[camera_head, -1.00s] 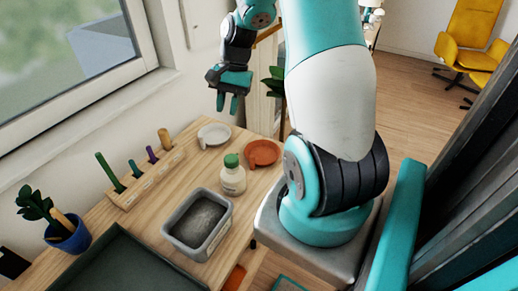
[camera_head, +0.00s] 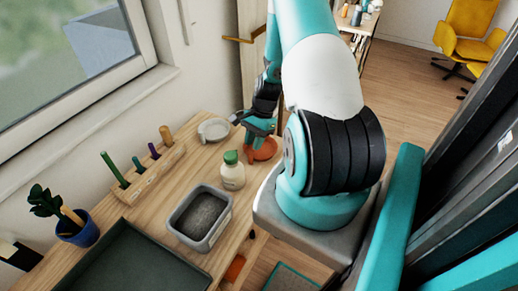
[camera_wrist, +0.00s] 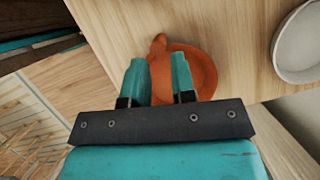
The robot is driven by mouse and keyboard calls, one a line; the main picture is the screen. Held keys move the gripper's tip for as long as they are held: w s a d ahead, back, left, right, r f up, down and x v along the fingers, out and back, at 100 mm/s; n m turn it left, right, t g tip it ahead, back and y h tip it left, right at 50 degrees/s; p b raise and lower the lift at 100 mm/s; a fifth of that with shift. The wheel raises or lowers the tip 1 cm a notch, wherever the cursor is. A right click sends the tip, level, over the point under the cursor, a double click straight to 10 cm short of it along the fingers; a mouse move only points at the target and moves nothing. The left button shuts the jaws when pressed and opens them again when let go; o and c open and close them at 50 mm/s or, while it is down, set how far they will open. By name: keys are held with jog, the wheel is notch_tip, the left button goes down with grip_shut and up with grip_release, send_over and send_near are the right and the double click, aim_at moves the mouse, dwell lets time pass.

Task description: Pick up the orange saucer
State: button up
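The orange saucer (camera_head: 262,149) lies on the wooden table near its right edge, partly hidden by my gripper in the head view. In the wrist view the saucer (camera_wrist: 204,68) is a shallow round dish with a small knob-like projection on its rim. My gripper (camera_head: 247,139) is low over the saucer, pointing down. In the wrist view my gripper (camera_wrist: 160,62) has its two teal fingers apart, with part of the saucer showing between and beyond them. I cannot tell whether the fingers touch it.
A pale dish (camera_head: 214,129) lies left of the saucer. A green-capped bottle (camera_head: 232,174) stands close in front of it. A grey bin (camera_head: 199,217), a wooden peg rack (camera_head: 147,173), a potted plant (camera_head: 78,229) and a dark tray (camera_head: 133,263) take up the nearer table.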

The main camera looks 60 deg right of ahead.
aim_at(251, 155)
jog(key=shift+p+x, duration=1.15)
jog(key=shift+x, duration=1.55)
jog(key=shift+s, duration=0.1)
jog(key=shift+c, duration=0.4)
grip_shut()
